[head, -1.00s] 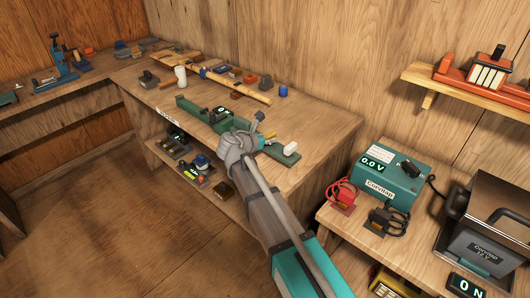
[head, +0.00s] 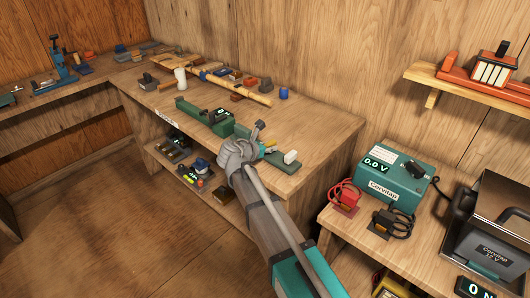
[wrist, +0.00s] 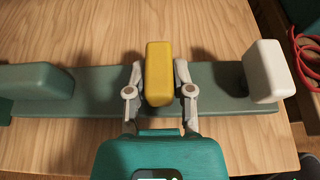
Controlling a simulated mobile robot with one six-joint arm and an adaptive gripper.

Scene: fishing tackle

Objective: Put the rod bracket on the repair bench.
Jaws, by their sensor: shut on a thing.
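A long flat green bar carries a yellow block in its middle, a white block (head: 291,156) at its right and a green block at its left; this looks like the rod bracket (wrist: 220,103). My gripper (wrist: 160,88) is shut on the yellow block (wrist: 158,62), one finger on each side. The head view shows my gripper (head: 260,148) and the bracket over the right part of a long wooden bench (head: 325,133), whose label is unreadable. I cannot tell whether the bracket touches the bench top. My gripper and arm hide part of it in the head view.
The bench top toward the right corner is clear. A teal meter (head: 392,180) and red cable (head: 345,195) are on the right table.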

